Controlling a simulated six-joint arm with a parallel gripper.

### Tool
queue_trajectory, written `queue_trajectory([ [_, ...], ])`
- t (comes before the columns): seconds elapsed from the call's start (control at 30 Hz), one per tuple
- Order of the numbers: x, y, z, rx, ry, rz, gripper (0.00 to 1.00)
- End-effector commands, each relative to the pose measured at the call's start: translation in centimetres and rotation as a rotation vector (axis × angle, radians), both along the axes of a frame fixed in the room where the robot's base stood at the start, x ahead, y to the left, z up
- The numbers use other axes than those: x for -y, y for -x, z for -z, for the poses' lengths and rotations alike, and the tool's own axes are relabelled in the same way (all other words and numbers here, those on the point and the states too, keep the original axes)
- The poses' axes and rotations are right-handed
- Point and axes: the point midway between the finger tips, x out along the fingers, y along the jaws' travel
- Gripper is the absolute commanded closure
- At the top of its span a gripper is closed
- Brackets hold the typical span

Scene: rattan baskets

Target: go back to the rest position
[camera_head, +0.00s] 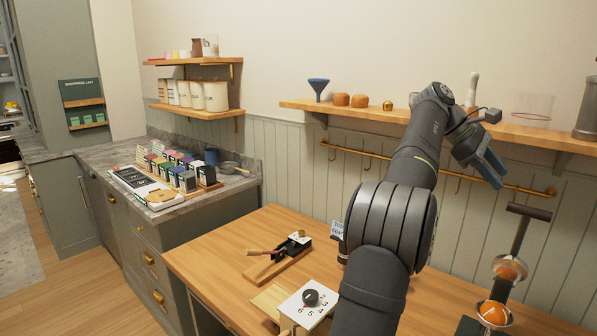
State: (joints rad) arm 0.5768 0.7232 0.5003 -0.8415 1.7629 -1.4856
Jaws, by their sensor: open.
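My gripper (493,170) is at the end of my raised arm on the right, in front of the wall. It hangs in the air above the wooden table (215,250), below the long wall shelf's level. Its blue-grey fingers point down and to the right. The fingers are seen nearly edge-on, with nothing visible between them.
A dial box (310,298) and a black device on a wooden board (275,264) stand on the table. A stand with orange balls (508,268) is at the right. A long shelf (355,112) and brass rail (400,160) run behind my arm. A counter (190,200) holds small boxes.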

Motion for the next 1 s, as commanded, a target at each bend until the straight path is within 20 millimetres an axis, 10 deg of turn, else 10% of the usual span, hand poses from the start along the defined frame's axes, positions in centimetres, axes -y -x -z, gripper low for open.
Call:
queue_trajectory([
  [0.37, -3.3, -1.9, -3.5, 0.001, 0.001, 0.000, 0.57],
  [1.0, 4.0, 2.4, 4.3, -0.002, -0.001, 0.004, 0.57],
])
